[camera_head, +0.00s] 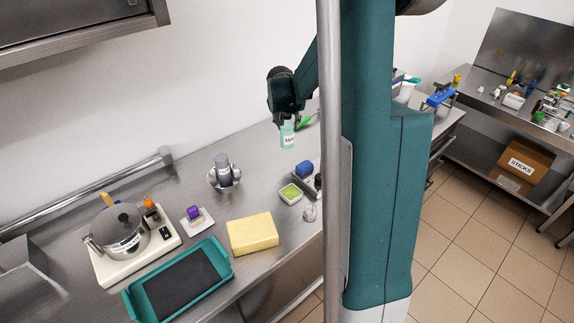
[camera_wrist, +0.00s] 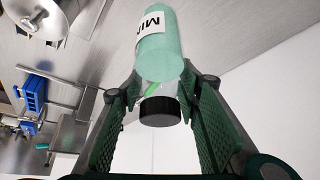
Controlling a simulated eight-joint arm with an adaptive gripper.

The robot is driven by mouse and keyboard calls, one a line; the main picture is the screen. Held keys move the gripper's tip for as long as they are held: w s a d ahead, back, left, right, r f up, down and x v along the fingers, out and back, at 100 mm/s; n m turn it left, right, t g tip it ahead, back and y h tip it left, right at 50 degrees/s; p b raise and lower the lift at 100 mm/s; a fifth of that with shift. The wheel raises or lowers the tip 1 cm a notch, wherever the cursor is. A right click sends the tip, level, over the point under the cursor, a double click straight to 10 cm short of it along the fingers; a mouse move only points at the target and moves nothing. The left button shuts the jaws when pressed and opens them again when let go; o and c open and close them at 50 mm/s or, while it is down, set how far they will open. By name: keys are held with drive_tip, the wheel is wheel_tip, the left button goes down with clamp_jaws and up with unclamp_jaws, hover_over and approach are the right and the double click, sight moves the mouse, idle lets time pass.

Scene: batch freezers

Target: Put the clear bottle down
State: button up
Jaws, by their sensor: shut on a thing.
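The clear bottle (camera_head: 287,138) looks mint green and has a white label with dark letters. In the head view it hangs below my gripper (camera_head: 288,118), above the steel counter (camera_head: 250,150). The wrist view shows its green body (camera_wrist: 163,50), part of the label, and its black cap (camera_wrist: 160,111) nearer the camera. The two green fingers of my gripper (camera_wrist: 165,82) are shut on it, one on each side near the neck. I cannot tell exactly how far its base is above the counter.
A metal bowl holds a grey-lidded container (camera_head: 223,172). A green-filled dish (camera_head: 290,193), a blue item (camera_head: 305,169), a yellow sponge-like block (camera_head: 253,234), a teal tray (camera_head: 218,249) and a pot (camera_head: 118,231) on a scale-like base stand nearer. Bare counter lies between bowl and bottle.

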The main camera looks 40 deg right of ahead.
sight(286, 130)
drive_tip(key=shift+f, duration=2.9)
drive_tip(key=shift+f, duration=2.1)
drive_tip(key=shift+f, duration=0.2)
drive_tip(key=o, duration=1.1)
drive_tip(key=shift+r, duration=0.1)
drive_tip(key=shift+r, duration=0.2)
drive_tip(key=shift+v, duration=5.95)
